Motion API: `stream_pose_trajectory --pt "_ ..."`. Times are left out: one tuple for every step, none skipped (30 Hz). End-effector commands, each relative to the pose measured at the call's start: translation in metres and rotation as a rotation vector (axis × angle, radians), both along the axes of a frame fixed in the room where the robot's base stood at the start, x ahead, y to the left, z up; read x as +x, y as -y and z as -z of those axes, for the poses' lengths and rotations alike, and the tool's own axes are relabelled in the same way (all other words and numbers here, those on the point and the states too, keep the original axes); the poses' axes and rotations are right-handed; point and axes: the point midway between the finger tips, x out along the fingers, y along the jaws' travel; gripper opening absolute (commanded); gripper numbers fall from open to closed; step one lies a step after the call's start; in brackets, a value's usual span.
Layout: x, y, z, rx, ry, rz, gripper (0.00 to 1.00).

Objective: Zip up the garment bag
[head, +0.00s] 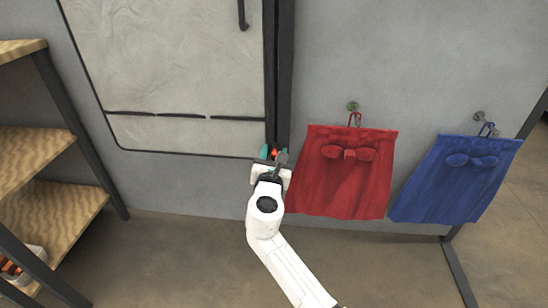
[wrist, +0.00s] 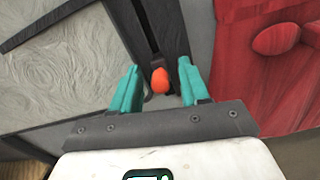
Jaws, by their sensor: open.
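The garment bag (head: 180,75) is a pale, wrinkled panel with black edging against the wall, at the upper left of the head view. A dark vertical zip strip (head: 279,70) runs along its right side. An orange zip pull (wrist: 160,82) sits low on this strip. In the wrist view the strip (wrist: 145,28) runs up from the pull. My gripper (wrist: 158,66) is open, with one teal finger on each side of the pull and visible gaps between. In the head view my gripper (head: 274,154) is at the strip's lower end and partly hides the pull.
A red garment (head: 345,185) hangs from a wall hook just right of my gripper. A blue garment (head: 455,185) hangs farther right. Wooden shelves (head: 60,215) with a dark frame stand at the left. Bare floor (head: 180,260) lies below the bag.

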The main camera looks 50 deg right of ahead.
Motion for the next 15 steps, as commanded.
stream_pose_trajectory --pt "0.0005 0.0009 0.0003 0.0 0.0 0.0 0.45" --pt "0.0006 0.001 0.0002 0.001 -0.001 0.0 0.45" --pt "0.0007 0.001 0.0002 0.001 -0.001 0.0 0.45" --pt "0.0006 0.0009 0.0001 0.001 -0.001 0.0 0.45" --pt "0.0005 0.0009 0.0001 0.001 -0.001 0.0 0.45" --pt "0.0005 0.0009 0.0001 0.001 -0.001 0.0 0.45" --pt "0.0005 0.0009 0.0001 0.001 -0.001 0.0 0.45" --pt "0.0004 0.0008 0.0001 0.001 -0.001 0.0 0.44" --pt "0.0004 0.0008 0.0002 0.001 -0.001 0.0 0.41" --pt "0.0004 0.0008 0.0002 0.001 -0.001 0.0 0.38" --pt "0.0004 0.0007 0.0002 0.001 -0.001 0.0 0.35" --pt "0.0004 0.0007 0.0002 0.001 -0.001 0.0 0.31" --pt "0.0004 0.0007 0.0002 0.001 -0.001 0.0 0.28" --pt "0.0004 0.0007 0.0002 0.001 -0.001 0.0 0.25" --pt "0.0003 0.0007 0.0002 0.001 -0.001 0.0 0.21"
